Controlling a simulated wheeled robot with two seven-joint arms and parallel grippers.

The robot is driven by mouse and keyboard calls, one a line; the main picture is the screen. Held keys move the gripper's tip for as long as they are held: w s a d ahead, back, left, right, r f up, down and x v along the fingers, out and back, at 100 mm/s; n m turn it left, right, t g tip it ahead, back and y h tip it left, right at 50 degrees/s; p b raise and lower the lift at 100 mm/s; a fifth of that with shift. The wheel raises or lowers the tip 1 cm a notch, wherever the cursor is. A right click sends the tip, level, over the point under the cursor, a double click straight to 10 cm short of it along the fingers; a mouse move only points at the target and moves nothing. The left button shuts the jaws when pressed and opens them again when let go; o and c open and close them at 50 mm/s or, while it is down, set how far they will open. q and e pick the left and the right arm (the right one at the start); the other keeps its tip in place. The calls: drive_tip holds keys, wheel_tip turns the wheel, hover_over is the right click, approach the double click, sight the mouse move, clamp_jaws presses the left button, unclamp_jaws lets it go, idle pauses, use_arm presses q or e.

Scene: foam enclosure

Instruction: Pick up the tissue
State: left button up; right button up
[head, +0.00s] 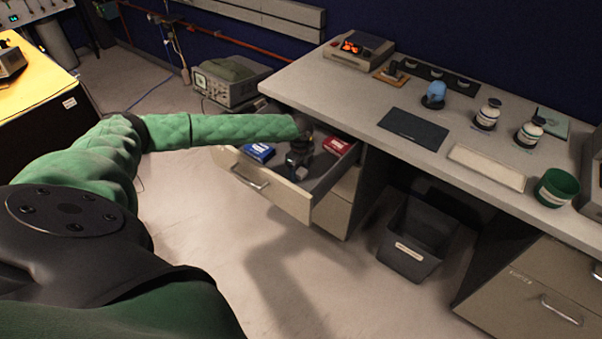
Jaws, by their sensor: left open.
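I cannot make out a tissue for certain. An open drawer (262,188) under the workbench holds a small blue box (259,152) on its left and a small red box (336,145) on its right. My left arm, in a green sleeve, reaches from the left across to the drawer. My left gripper (296,172) points down into the drawer between the two boxes. It is open, and it is small and dark here, so anything directly under it is hidden. My right gripper is not in view.
The workbench (350,88) carries a dark mat (413,129), a blue item (436,92), white jars (487,114) and a green cup (556,187). A grey bin (414,240) stands below it. An oscilloscope (228,82) sits behind my left arm. Floor before the drawer is clear.

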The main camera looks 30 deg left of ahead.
use_arm(q)
drive_tip(key=c, duration=1)
drive_tip(key=shift+c, duration=0.2)
